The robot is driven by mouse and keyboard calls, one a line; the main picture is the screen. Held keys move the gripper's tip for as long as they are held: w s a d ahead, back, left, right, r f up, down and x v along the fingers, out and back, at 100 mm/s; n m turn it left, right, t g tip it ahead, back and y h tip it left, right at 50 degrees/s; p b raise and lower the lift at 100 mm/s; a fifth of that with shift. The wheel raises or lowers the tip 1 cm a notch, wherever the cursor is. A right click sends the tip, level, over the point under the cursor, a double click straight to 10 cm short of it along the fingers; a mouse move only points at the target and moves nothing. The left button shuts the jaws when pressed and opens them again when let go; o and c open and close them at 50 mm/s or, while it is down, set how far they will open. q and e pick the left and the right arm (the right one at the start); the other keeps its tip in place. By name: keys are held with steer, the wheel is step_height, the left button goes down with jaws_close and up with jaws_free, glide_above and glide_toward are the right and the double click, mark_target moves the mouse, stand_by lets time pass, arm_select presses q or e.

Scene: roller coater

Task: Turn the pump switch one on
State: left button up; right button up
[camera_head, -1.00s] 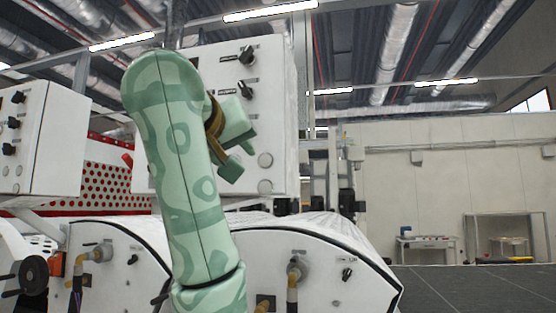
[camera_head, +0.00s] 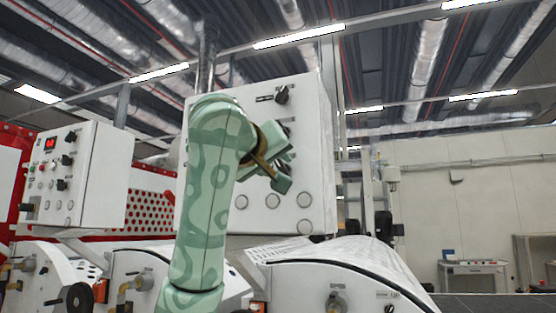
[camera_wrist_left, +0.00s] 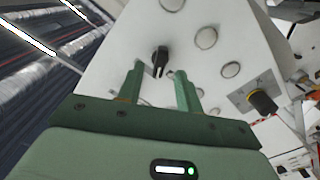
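A white control box (camera_head: 310,110) stands in the head view, with black rotary switches on its face. The top switch (camera_head: 282,95) is clear, and a second one (camera_head: 287,131) is partly behind my left gripper (camera_head: 284,168). Labels are too small to read, so I cannot tell which is pump switch one. In the left wrist view my left gripper (camera_wrist_left: 159,88) is open and empty. A black switch (camera_wrist_left: 160,60) shows beyond and between its fingertips, apparently apart from them. Another black switch (camera_wrist_left: 262,102) on a label plate is to the right. My right gripper is not in view.
Round buttons (camera_head: 273,200) sit low on the box face. A white curved machine cover (camera_head: 330,255) lies below. A second control box (camera_head: 80,175) with a red display stands at left. Free room and a far table (camera_head: 472,272) are at right.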

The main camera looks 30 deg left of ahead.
mark_target(281, 167)
arm_select(q)
steer(key=shift+x, duration=1.65)
jaws_close()
steer(key=shift+p, duration=0.4)
steer(key=m+p, duration=0.3)
steer(key=m, duration=0.2)
steer(key=shift+r, duration=0.2)
steer(key=m+p, duration=0.3)
steer(key=m, duration=0.2)
steer(key=shift+p, duration=0.4)
steer(key=shift+d+f+m+p, duration=0.15)
steer(key=shift+m+p, duration=0.4)
steer(key=shift+m, duration=0.35)
